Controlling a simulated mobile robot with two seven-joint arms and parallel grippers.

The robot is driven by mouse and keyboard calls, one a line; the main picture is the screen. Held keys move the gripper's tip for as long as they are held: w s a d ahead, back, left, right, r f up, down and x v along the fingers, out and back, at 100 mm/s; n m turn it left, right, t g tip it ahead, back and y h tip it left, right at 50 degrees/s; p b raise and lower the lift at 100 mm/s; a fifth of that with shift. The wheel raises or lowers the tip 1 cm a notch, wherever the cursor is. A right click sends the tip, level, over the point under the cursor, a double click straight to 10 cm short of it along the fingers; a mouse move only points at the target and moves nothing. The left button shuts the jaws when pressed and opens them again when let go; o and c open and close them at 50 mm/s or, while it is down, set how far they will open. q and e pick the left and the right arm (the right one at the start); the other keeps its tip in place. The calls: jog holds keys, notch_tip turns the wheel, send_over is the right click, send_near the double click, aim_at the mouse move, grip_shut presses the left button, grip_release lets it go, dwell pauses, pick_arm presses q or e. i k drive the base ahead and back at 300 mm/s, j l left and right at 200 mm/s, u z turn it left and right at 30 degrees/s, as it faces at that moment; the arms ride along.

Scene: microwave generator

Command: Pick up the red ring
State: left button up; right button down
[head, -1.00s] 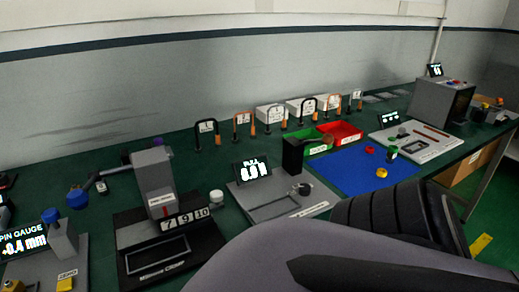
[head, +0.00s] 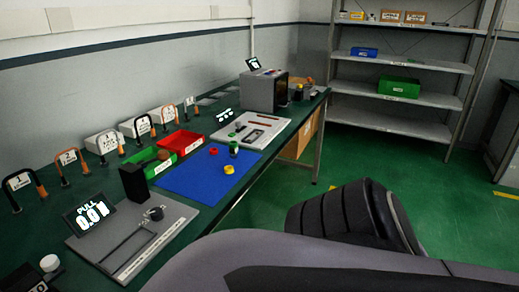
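A small red ring (head: 213,151) lies on the blue mat (head: 186,180) on the green workbench, near the mat's far right part. A yellow ring (head: 229,169) lies on the mat close to it, nearer to me. A small dark piece with a green part (head: 234,149) stands just right of the red ring. Neither of my grippers shows in the head view. Parts of my own body fill the bottom of the view.
A green bin (head: 152,161) and a red bin (head: 180,143) stand behind the mat. A pull gauge (head: 130,235) sits nearer on the left. A grey board (head: 252,131) and a grey microwave-like box (head: 262,92) stand farther along. Shelves (head: 408,60) stand at the back right over open green floor.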

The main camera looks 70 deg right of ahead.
aim_at(213, 151)
jog(key=z, duration=2.05)
jog(key=l+u, duration=0.1)
jog(key=u, duration=0.2)
jog(key=i+l+u, duration=0.1)
jog(key=u, duration=0.2)
jog(key=i+l+u, duration=0.2)
jog(key=l, duration=0.2)
jog(key=l+u, duration=0.15)
jog(key=l, duration=0.25)
jog(key=i+l+u, duration=0.15)
jog(key=l, duration=1.05)
jog(key=l+u, duration=0.15)
jog(key=l, duration=1)
